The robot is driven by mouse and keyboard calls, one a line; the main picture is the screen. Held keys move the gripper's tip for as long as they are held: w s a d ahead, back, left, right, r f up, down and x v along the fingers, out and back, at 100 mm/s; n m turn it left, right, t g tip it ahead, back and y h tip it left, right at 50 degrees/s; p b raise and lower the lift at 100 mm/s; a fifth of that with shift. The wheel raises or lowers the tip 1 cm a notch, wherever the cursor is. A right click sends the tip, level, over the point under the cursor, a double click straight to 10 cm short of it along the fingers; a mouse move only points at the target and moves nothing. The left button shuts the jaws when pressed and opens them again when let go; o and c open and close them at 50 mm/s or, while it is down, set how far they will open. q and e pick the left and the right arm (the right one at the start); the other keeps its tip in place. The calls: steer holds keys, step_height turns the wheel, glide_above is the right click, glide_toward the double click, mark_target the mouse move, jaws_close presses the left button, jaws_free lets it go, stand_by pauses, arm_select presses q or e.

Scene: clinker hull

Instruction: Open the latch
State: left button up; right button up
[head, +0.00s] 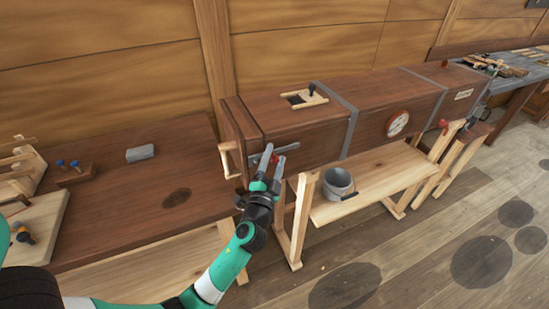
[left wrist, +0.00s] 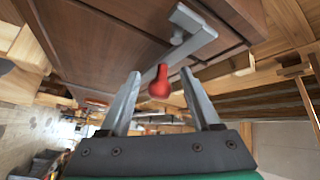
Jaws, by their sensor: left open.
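The latch is a grey metal bar on the near left end of the long dark wooden box (head: 290,118). In the left wrist view the latch bar (left wrist: 195,42) runs aslant across the wood and ends in a red knob (left wrist: 159,84). My left gripper (head: 273,159) is at that end of the box, with its fingers pointing up towards the latch. It is open and empty. In the left wrist view the red knob shows in the gap between the two fingers, and no finger is seen pressing it. The fingers partly hide the latch in the head view. My right gripper is not in view.
A dark workbench (head: 130,205) stands at the left with a grey block (head: 140,153) on it. A grey bucket (head: 338,184) stands on the pale shelf below the box. A wooden frame (head: 303,100) and a round dial (head: 397,123) are on the box. The floor in front is clear.

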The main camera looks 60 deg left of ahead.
arm_select(q)
jaws_close()
stand_by(1.4)
